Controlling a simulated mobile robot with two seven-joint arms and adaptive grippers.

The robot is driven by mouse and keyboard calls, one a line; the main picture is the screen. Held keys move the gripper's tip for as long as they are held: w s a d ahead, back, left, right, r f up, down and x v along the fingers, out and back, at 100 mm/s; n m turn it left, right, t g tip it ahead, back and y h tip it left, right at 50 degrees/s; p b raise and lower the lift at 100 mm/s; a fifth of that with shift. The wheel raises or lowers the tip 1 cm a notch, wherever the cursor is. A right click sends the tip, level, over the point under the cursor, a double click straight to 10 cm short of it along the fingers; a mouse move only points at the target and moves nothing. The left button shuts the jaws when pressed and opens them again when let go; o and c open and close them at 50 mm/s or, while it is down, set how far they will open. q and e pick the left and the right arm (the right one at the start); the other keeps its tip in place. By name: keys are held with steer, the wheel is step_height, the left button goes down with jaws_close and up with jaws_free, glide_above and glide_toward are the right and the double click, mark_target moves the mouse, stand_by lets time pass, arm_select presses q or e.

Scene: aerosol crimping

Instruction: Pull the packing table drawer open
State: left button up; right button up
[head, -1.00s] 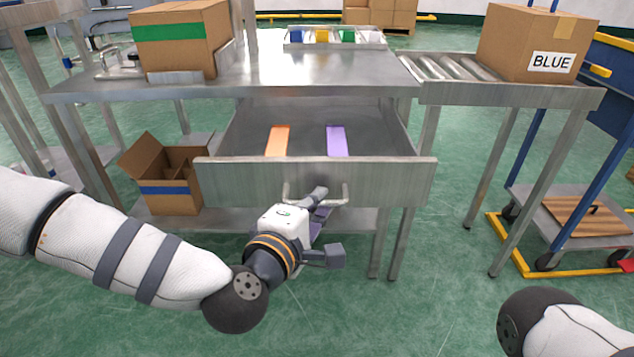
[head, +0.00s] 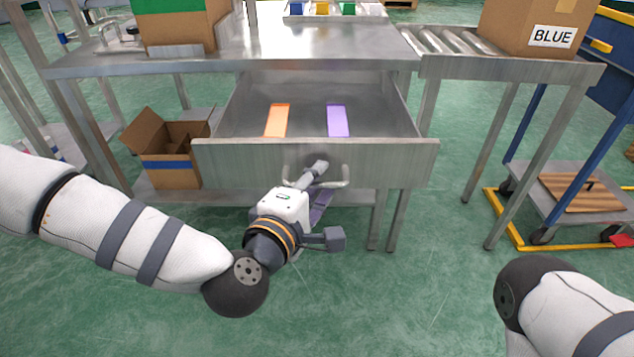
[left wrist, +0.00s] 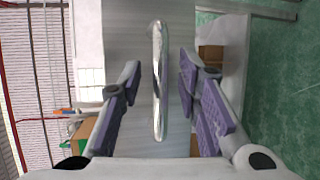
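The packing table (head: 330,45) is steel, and its drawer (head: 375,120) stands pulled out under the top. An orange strip (head: 277,120) and a purple strip (head: 338,120) lie inside. The drawer's bar handle (head: 338,183) is on the front panel. My left gripper (head: 318,172) is at the handle. In the left wrist view the handle (left wrist: 158,80) runs between the purple-padded fingers of my left gripper (left wrist: 160,84), with a gap on each side, so it is open around the bar. My right gripper is out of view.
An open cardboard box (head: 168,172) sits on the lower shelf at left. A green-banded box (head: 180,30) stands on the table. A roller conveyor (head: 510,68) with a BLUE-labelled box (head: 530,22) adjoins at right. A blue cart (head: 590,210) stands beyond it. The floor before the drawer is clear.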

arm_select(q)
steer(key=shift+s, duration=0.1)
steer(key=v, duration=1.2)
